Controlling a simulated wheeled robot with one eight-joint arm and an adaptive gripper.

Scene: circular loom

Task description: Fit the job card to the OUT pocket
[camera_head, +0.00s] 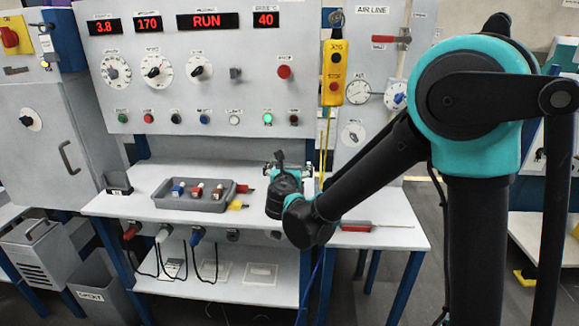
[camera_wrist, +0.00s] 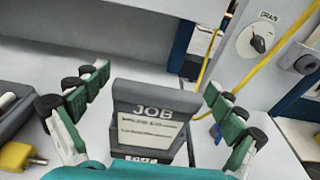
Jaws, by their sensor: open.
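The job card (camera_wrist: 150,118) is a dark plate marked JOB with a white lined panel. It stands between the spread fingers of my gripper (camera_wrist: 156,85) in the wrist view, with gaps on both sides. Below the panel is a small white label (camera_wrist: 142,159); its letters are not clear, and I cannot tell whether it belongs to the OUT pocket. In the head view my gripper (camera_head: 286,174) is over the right part of the bench, and the dark tip of the card (camera_head: 280,156) shows just beyond it. The card's lower end is hidden by my gripper.
A grey tray (camera_head: 190,204) with several plugs lies left of my gripper on the white bench (camera_head: 270,235). A small dark holder (camera_head: 118,182) stands at the bench's left end. The control panel (camera_head: 205,90) rises behind. A yellow pendant (camera_head: 334,70) hangs right of it.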

